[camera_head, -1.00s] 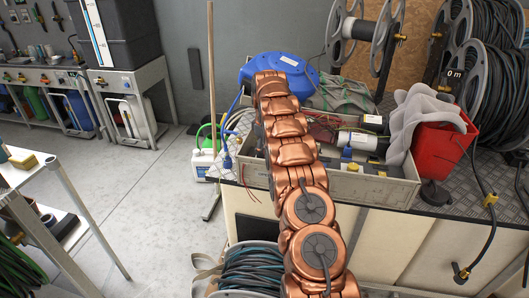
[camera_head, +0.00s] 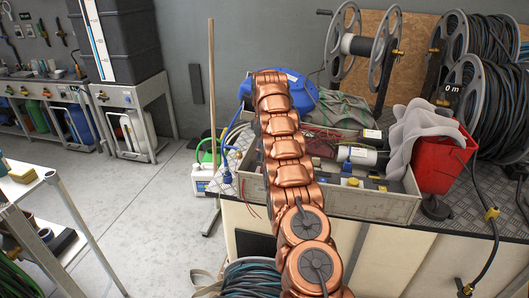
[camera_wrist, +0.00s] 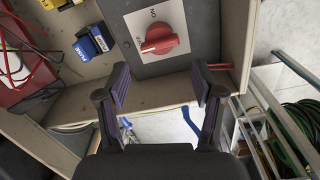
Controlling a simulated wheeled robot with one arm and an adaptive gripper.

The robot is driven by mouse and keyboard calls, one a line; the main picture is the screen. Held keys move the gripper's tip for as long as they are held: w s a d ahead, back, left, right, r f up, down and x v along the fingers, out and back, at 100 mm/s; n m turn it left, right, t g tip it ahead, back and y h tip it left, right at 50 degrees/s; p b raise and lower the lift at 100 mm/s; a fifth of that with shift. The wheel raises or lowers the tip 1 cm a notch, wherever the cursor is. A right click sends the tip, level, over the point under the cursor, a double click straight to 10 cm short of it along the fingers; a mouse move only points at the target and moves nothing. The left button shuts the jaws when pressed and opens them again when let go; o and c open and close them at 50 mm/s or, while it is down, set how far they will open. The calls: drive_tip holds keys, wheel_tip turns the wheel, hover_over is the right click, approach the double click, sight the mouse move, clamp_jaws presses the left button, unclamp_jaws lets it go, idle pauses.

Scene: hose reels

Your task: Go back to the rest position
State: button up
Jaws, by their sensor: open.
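My gripper (camera_wrist: 160,84) is open in the wrist view, its two dark finger pads apart with nothing between them. Past the fingertips is a grey switch box (camera_wrist: 189,57) with a red rotary knob (camera_wrist: 158,36), lying in a grey crate (camera_wrist: 165,95). The fingers look apart from the box, though the gap is hard to judge. In the head view, my copper-coloured arm reaches over the left part of the crate (camera_head: 372,208) and hides the gripper.
A wooden pole (camera_head: 212,90) stands left of the bench. Open floor (camera_head: 150,200) lies further left.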

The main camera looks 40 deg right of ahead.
idle(0.4)
drive_tip(key=s+a+r+m+p, duration=0.2)
drive_tip(key=s+a+r, duration=0.6)
drive_tip(key=a, duration=0.2)
drive_tip(key=s+a+r+m+p, duration=0.1)
drive_tip(key=s+a+r+p, duration=0.1)
drive_tip(key=s+a+r, duration=0.75)
drive_tip(key=s+a+f+m+p, duration=0.1)
drive_tip(key=s+a, duration=0.3)
drive_tip(key=s, duration=0.6)
drive_tip(key=s+a+f+g+p, duration=0.1)
drive_tip(key=s+a, duration=0.3)
drive_tip(key=s, duration=0.7)
drive_tip(key=s+a+f+m+p, duration=0.1)
drive_tip(key=s+a+f, duration=0.2)
drive_tip(key=s, duration=0.7)
drive_tip(key=shift+s+a+m+g+p, duration=0.15)
drive_tip(key=shift+a+m+g+p, duration=0.2)
drive_tip(key=shift+a, duration=0.75)
